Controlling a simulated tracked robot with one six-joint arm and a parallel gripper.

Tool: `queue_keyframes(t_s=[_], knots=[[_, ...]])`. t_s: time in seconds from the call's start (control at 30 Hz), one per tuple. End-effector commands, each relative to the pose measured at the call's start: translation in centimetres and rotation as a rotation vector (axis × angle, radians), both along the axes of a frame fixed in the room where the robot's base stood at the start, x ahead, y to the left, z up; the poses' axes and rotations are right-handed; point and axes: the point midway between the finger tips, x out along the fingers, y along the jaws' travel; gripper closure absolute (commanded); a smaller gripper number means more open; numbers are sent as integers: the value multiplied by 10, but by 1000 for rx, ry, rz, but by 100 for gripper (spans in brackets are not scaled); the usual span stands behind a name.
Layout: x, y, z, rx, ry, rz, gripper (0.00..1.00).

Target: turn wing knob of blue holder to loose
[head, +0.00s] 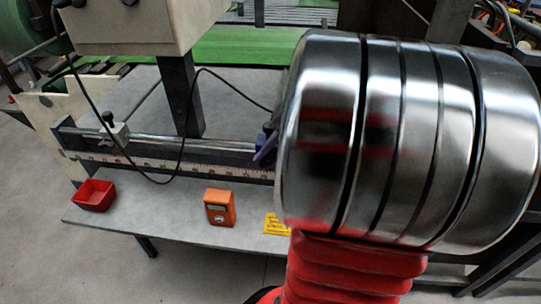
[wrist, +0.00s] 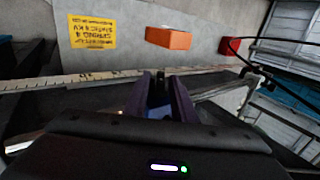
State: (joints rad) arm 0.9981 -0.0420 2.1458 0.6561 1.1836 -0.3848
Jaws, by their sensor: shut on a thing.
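The blue holder (head: 264,151) sits on the rail at the centre of the head view, mostly hidden behind my own arm. A dark part, seemingly its wing knob, shows just above it. In the wrist view, my gripper (wrist: 160,82) has its two violet-blue fingers close together at the ruler and rail. They are shut on a small dark piece between them, which looks like the wing knob. The knob's wings and angle cannot be made out. A patch of blue shows low between the fingers.
A pale holder with a black knob (head: 110,131) stands at the rail's left end. A ruler (head: 140,164) runs along the rail. A red bin (head: 94,195), an orange device (head: 220,208) and a yellow label (head: 275,224) are on the bench front. A black cable hangs over the rail.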

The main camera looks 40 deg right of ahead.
Motion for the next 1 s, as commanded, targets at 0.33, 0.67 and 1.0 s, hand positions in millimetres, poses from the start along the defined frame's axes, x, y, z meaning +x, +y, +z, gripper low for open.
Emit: queue_keyframes(t_s=[0.33,0.67,1.0], knots=[[1,0,1,-17,17,-1,99],[3,2,3,-102,127,4,99],[6,5,4,-243,310,6,99]])
